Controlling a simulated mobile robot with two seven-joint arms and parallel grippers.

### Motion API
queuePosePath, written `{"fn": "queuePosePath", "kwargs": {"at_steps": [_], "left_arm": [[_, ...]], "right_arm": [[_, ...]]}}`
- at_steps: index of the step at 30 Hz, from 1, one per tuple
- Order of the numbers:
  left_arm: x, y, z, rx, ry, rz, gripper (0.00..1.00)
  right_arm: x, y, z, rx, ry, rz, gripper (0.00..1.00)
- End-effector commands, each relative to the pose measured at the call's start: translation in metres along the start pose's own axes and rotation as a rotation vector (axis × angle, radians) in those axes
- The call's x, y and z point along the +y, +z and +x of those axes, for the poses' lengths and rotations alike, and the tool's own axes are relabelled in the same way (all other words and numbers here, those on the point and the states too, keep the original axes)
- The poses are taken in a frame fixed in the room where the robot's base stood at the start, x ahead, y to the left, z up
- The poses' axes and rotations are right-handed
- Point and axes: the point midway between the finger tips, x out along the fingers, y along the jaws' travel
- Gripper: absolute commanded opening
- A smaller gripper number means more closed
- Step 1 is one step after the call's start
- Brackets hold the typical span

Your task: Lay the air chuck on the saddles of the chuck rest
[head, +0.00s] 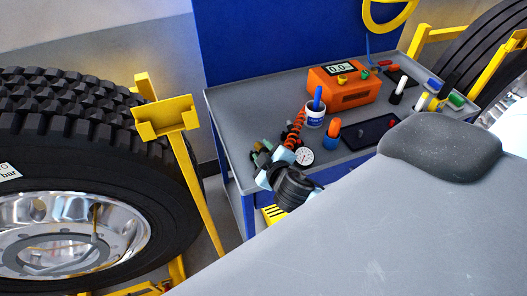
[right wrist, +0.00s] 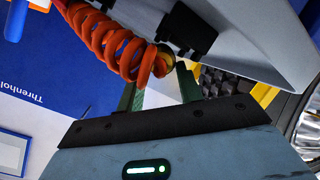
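My right gripper (head: 262,156) is at the left end of the grey bench, beside a round pressure gauge (head: 303,157). In the right wrist view its two green fingers (right wrist: 160,82) stand apart, with a brass fitting at the end of the orange coiled hose (right wrist: 112,40) between their tips. This looks like the air chuck (right wrist: 163,63), held there; most of it is hidden. Black brackets (right wrist: 186,30) on a light grey surface, likely the saddles of the chuck rest, are close by and look empty. The hose also shows in the head view (head: 294,130). My left gripper is not in view.
A large truck wheel (head: 70,150) and yellow stand (head: 170,118) are at the left.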

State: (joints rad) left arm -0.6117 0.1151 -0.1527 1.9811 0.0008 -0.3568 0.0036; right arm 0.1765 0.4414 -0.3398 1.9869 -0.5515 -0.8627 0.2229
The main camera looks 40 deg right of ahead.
Motion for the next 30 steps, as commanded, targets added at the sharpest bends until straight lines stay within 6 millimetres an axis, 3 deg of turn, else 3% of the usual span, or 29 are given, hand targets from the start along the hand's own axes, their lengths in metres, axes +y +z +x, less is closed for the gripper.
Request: {"fn": "queuePosePath", "kwargs": {"at_steps": [3, 14, 30], "left_arm": [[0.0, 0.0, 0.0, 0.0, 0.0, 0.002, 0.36], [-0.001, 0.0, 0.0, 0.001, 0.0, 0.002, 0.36], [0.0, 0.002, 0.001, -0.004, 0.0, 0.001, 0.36]], "right_arm": [[0.0, 0.0, 0.0, 0.0, 0.0, 0.0, 0.5], [-0.001, 0.0, -0.005, 0.0, -0.001, 0.0, 0.5], [-0.001, 0.0, -0.074, 0.0, -0.002, 0.001, 0.5]]}}
